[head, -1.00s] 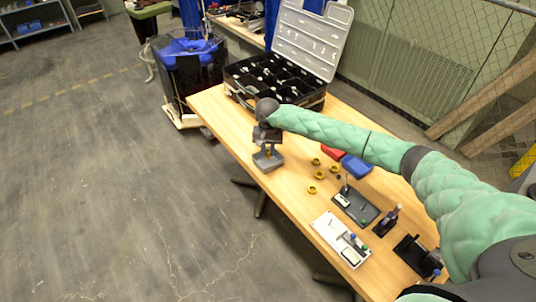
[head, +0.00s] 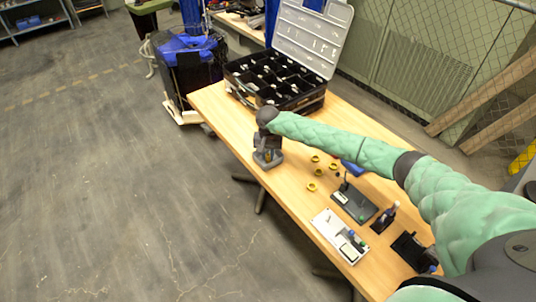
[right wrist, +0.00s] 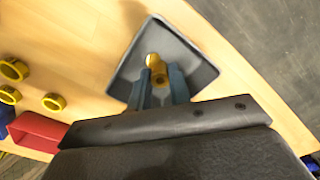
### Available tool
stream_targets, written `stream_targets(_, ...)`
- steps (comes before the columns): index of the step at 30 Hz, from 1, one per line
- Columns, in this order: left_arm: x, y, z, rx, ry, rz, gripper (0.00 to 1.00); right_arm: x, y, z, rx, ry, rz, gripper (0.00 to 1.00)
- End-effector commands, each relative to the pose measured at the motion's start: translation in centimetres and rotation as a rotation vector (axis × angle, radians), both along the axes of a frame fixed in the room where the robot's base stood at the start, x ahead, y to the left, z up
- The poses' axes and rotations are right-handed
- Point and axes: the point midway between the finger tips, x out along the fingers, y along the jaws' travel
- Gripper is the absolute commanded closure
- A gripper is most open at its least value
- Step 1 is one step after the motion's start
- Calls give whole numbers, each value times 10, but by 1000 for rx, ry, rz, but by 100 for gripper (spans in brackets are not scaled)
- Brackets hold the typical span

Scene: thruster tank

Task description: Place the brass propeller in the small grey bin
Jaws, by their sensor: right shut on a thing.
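The small grey bin (head: 274,163) stands near the left edge of the wooden table; it also shows in the right wrist view (right wrist: 203,75). My right gripper (head: 267,152) is over the bin, its fingers reaching down to it. In the right wrist view the gripper (right wrist: 160,84) is shut on the brass propeller (right wrist: 154,61), a yellow-gold piece seen between the fingertips against the bin's dark inside. I cannot tell whether the propeller touches the bin floor. In the head view the propeller is hidden. My left gripper is not in view.
Several yellow rings (head: 311,187) lie near the bin. A red bin (right wrist: 38,131) and a blue bin (head: 351,168) are beyond them. A black open case (head: 300,103) stands at the far end. Trays and small parts (head: 340,236) fill the near end.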

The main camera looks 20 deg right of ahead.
Motion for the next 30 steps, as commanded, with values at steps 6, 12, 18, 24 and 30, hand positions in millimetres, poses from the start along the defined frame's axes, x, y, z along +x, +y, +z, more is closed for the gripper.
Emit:
stream_targets(6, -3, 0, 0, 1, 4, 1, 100, 0, 0, 0, 0, 0, 0, 59)
stream_targets(12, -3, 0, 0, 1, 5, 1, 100, 0, 0, 0, 0, 0, 0, 59)
stream_targets(18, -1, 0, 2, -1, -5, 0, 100, 0, 0, 3, 0, 0, 0, 59)
stream_targets(24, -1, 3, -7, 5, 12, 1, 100, 1, 0, 13, 0, -2, 1, 59)
stream_targets(30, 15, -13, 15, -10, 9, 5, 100, 0, -1, 34, 0, -3, 1, 59)
